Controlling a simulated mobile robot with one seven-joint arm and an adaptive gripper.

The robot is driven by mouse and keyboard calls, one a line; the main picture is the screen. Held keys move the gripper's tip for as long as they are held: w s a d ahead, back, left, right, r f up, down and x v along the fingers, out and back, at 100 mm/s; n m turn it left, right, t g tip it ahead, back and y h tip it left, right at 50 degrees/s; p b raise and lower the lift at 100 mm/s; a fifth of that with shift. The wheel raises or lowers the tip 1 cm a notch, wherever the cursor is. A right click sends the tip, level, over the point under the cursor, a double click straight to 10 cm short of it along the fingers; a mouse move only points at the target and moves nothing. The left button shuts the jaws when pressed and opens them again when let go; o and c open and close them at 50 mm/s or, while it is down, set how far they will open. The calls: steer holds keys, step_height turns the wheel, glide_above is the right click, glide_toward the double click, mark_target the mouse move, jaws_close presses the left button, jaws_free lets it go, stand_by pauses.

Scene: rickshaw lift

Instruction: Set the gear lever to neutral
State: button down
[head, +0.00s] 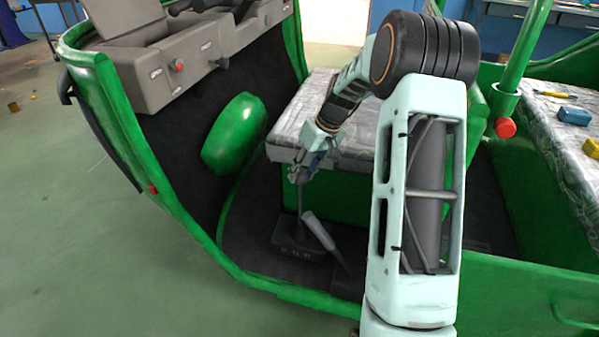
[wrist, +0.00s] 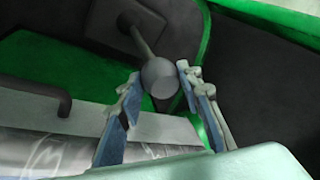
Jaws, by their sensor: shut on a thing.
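The gear lever (head: 299,205) rises from a dark base box (head: 290,238) on the rickshaw floor. The box has small letters on its front, too small to read surely. The lever looks close to upright in the head view. My gripper (head: 302,173) is at the top of the lever and hides its knob there. In the wrist view the round grey knob (wrist: 160,77) sits between the two fingers of my gripper (wrist: 160,88), which are shut on it. The shaft runs from the knob to the upper left.
A grey-handled lever (head: 320,232) slants beside the gear base, on its right. The patterned seat (head: 345,150) is just behind my gripper. A green rounded cover (head: 234,134) and the dashboard (head: 185,60) are to the left. Tools lie on the rear bed (head: 560,140).

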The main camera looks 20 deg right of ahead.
steer(key=shift+a, duration=0.1)
steer(key=c, duration=1.4)
jaws_free()
steer(key=shift+o, duration=0.2)
steer(key=v, duration=1.2)
